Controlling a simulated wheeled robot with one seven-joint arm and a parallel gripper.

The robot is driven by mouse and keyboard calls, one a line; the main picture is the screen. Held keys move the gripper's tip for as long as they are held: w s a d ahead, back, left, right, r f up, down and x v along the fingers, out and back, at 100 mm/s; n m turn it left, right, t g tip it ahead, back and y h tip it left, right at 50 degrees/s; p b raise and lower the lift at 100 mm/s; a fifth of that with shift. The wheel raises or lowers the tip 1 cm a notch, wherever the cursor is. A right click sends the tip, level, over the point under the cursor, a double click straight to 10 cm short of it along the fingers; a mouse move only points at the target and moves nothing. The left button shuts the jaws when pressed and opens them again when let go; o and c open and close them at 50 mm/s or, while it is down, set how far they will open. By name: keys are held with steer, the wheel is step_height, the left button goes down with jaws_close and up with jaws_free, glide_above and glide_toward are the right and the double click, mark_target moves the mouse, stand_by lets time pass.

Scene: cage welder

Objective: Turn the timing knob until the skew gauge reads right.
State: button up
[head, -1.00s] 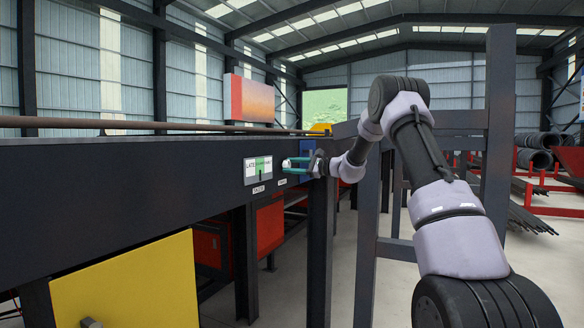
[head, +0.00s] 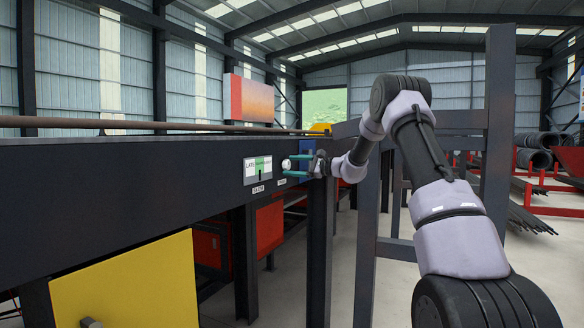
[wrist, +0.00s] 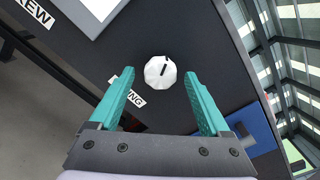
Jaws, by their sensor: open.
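The timing knob (wrist: 160,72) is a white faceted knob with a black pointer line, on the dark beam (wrist: 180,30). In the head view the knob (head: 286,165) sits right of the skew gauge. The skew gauge (head: 257,168) is a white panel with a green band and a dark needle; the word LATE shows at its left, and the needle stands near the green band's left part. My gripper (wrist: 158,88) is open, its teal fingers spread on either side of the knob. It appears apart from the knob, with nothing between the fingers.
A blue panel (wrist: 250,128) is on the beam to the right of my gripper. Labels SKEW (head: 258,189) and a partly hidden one (wrist: 128,92) are below the gauge and knob. A yellow panel (head: 130,285) stands at the lower left.

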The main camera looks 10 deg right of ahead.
steer(key=v, duration=1)
steer(key=shift+d, duration=0.1)
steer(key=s+a+r+n+g+h, duration=0.2)
steer(key=s+a, duration=0.1)
steer(key=s, duration=0.5)
steer(key=s+a+r+n+g+h, duration=0.1)
steer(key=s+a+n+g, duration=0.2)
steer(key=s, duration=0.5)
steer(key=s+a+r+n+g+h, duration=0.15)
steer(key=s+a, duration=0.25)
steer(key=s, duration=0.4)
steer(key=s+d+f+n+t+h, duration=0.1)
steer(key=s+d+n+h, duration=0.1)
steer(key=s, duration=0.9)
steer(key=s+d+f+n+t+h, duration=0.1)
steer(key=s+d+n+t+h, duration=0.1)
steer(key=s+h, duration=0.4)
steer(key=s+d+n, duration=0.1)
steer(key=s+d, duration=0.1)
steer(key=s, duration=0.3)
steer(key=shift+s+d+f, duration=0.2)
steer(key=shift+d+f, duration=0.05)
steer(key=shift+f, duration=0.1)
steer(key=shift+n, duration=0.25)
